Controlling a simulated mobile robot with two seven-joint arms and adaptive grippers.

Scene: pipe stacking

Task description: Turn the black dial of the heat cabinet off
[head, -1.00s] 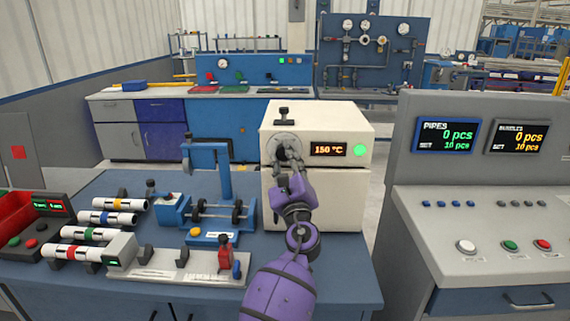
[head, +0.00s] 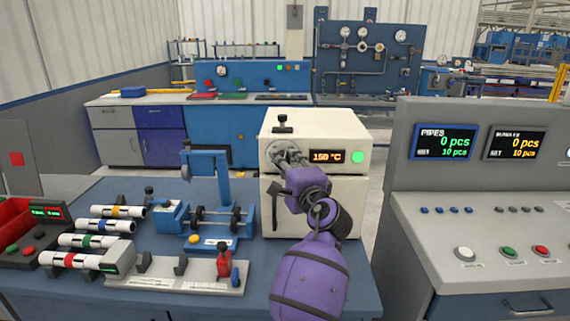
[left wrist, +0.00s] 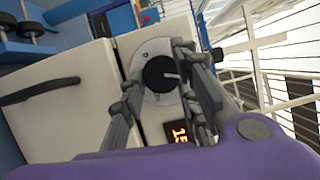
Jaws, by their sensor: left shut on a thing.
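The cream heat cabinet (head: 323,208) stands on the blue bench. Its display (head: 327,156) reads 150 °C, and a green light (head: 357,157) glows beside it. My left gripper (head: 283,153) is at the round plate on the cabinet's front and largely hides the dial in the head view. In the left wrist view the black dial (left wrist: 160,74) sits on a pale round plate, with a light mark pointing right in the picture. The fingers of my left gripper (left wrist: 163,80) are on both sides of the dial, shut on it. My right gripper is not in view.
A blue stand (head: 224,190) with a roller fixture is left of the cabinet. Several banded pipes (head: 92,241) lie further left. A grey control console (head: 490,220) stands to the right. A handle (left wrist: 40,92) is on the cabinet door.

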